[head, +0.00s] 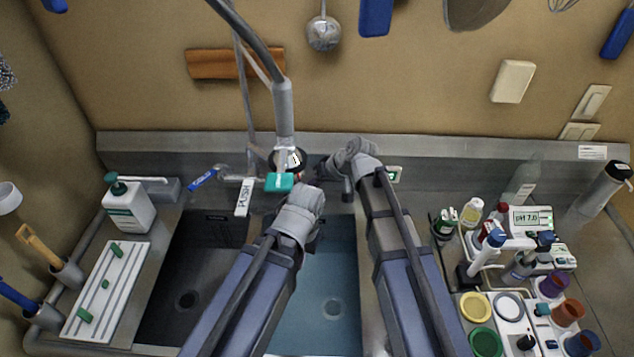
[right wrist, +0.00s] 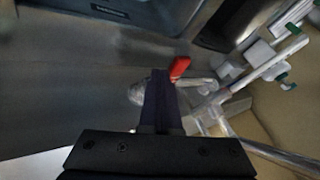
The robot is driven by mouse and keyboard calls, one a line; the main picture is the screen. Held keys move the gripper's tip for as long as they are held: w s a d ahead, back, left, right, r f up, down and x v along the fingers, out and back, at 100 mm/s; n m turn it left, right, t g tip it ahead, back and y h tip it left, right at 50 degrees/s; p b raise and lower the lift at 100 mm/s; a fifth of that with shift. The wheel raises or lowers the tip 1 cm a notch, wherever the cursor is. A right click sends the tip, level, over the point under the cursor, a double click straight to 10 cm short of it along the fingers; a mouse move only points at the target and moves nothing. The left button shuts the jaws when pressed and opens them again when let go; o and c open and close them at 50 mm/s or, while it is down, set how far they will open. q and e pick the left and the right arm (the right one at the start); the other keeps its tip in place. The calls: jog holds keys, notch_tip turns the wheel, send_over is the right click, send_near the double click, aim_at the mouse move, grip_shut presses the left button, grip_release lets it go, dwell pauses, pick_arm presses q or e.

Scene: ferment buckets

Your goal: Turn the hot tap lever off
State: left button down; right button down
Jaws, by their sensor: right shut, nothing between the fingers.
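The hot tap lever, with a red grip (right wrist: 180,67), shows in the right wrist view just right of my right fingertips. Its metal tap body (right wrist: 202,86) lies behind it. My right gripper (right wrist: 160,74) is shut and empty, its fingers close beside the red grip; I cannot tell whether they touch. In the head view my right gripper (head: 318,172) points left toward the tap, and the red grip is mostly hidden there. My left arm ends in front of the sink tap; its gripper fingers are hidden behind its wrist.
A blue tap lever (head: 203,178) sits at the left. A spray hose head (head: 284,112) with a teal part (head: 280,182) hangs above the sink. A PUSH tag (head: 244,196) is beside it. A soap bottle (head: 130,206) stands left; bottles and jars crowd the right counter.

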jog(key=shift+s+a, duration=0.35)
jog(key=shift+a, duration=0.4)
pick_arm(q)
jog(key=shift+d, duration=0.1)
pick_arm(e)
jog(key=shift+s+a, duration=0.1)
